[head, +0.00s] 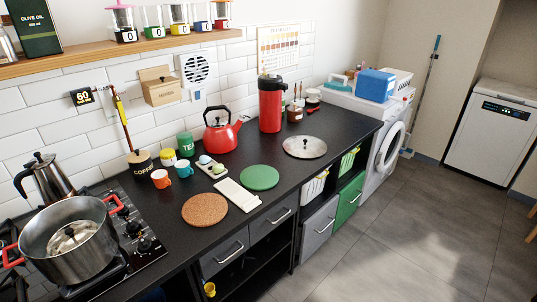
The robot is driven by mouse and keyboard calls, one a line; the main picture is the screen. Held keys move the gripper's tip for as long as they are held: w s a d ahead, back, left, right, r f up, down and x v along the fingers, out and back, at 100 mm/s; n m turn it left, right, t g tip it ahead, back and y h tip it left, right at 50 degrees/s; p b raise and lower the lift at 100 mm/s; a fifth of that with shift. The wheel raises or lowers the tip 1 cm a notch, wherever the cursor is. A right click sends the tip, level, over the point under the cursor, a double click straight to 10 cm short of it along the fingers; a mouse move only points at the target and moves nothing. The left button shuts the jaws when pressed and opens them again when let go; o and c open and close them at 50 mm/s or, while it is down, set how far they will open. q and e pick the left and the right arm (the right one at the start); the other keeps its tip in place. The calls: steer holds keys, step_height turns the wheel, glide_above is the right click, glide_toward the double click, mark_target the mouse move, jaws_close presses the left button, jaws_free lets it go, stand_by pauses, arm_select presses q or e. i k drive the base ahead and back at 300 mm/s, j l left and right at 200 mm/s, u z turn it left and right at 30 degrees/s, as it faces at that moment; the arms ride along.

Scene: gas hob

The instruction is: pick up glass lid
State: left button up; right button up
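A round, shiny lid with a dark knob (303,149) lies flat on the black countertop, right of the green round mat and near the front edge. It looks like the glass lid, though its surface shows pale and reflective. A large steel pot (72,262) with red handles stands on the hob at the lower left. A shiny round shape with a knob-like middle shows inside the pot; I cannot tell whether it is another lid or a reflection. Neither of my grippers is in the head view.
A green mat (260,178), a cork mat (205,209) and a white spoon rest (237,195) lie left of the lid. A red kettle (221,133) and tall red flask (270,104) stand behind. Counter right of the lid is mostly clear. Open floor (400,230) lies in front.

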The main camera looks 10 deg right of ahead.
mark_target(300, 147)
steer(key=i+l+u, duration=0.2)
steer(key=l, duration=0.45)
steer(key=i+l+u, duration=0.2)
steer(key=l, duration=0.45)
steer(key=i+l+u, duration=0.2)
steer(key=l, duration=0.5)
steer(key=i+l+u, duration=0.2)
steer(key=l, duration=0.5)
steer(key=l+u, duration=0.2)
steer(key=l, duration=0.5)
